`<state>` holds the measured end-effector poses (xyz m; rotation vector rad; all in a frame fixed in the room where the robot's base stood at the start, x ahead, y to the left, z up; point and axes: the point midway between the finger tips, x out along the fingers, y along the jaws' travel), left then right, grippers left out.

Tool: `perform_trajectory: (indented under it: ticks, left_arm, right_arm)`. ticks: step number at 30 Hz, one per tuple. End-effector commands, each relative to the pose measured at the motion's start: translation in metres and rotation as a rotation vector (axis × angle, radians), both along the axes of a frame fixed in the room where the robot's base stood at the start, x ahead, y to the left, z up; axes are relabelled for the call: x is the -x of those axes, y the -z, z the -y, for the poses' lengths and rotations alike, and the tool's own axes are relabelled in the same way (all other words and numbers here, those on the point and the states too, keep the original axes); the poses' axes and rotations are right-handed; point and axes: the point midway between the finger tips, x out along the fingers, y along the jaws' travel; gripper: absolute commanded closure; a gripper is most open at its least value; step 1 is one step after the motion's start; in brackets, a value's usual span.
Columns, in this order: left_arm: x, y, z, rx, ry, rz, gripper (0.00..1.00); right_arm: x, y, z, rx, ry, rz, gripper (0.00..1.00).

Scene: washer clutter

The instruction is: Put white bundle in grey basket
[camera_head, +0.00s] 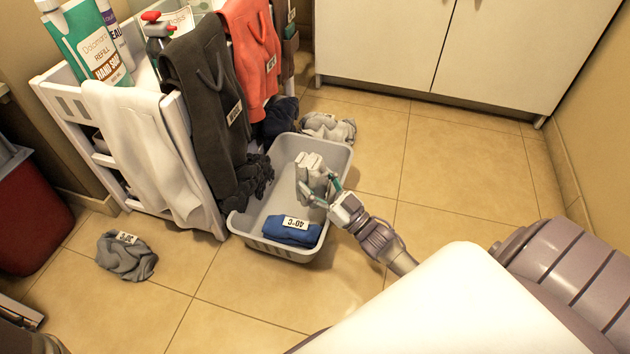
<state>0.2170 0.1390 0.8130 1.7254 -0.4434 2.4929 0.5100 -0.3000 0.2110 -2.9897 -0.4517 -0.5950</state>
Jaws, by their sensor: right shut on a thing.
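A pale grey-white bundle (329,127) with a white label lies on the floor, just behind the far end of the grey basket (262,203). My right gripper (313,180) reaches in from the lower right, over the basket's right rim. My left gripper is not in view.
A white rack (67,112) with bottles and hanging towels stands close along the basket's left. A grey bundle (126,257) lies on the floor at left, near a red bin (30,215). A white cabinet (465,50) closes off the back. The floor right of the basket is clear.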

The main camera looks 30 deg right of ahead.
Motion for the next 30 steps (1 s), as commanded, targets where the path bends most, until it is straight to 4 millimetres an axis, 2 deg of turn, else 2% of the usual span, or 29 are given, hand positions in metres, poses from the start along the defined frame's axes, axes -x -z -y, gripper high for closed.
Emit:
perform_trajectory:
  ticks: [14, 15, 19, 30]
  left_arm:
    - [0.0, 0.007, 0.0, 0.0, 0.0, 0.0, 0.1]
    - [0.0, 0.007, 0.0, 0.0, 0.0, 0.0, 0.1]
    - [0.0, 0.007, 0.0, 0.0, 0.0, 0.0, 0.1]
    - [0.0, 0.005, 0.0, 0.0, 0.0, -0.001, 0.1]
  right_arm:
    - [0.0, 0.012, 0.0, 0.0, 0.0, 0.0, 0.74]
    - [0.0, 0.012, 0.0, 0.0, 0.0, -0.001, 0.32]
    - [0.0, 0.012, 0.0, 0.0, 0.0, -0.001, 0.11]
    - [0.0, 0.009, 0.0, 0.0, 0.0, 0.0, 0.11]
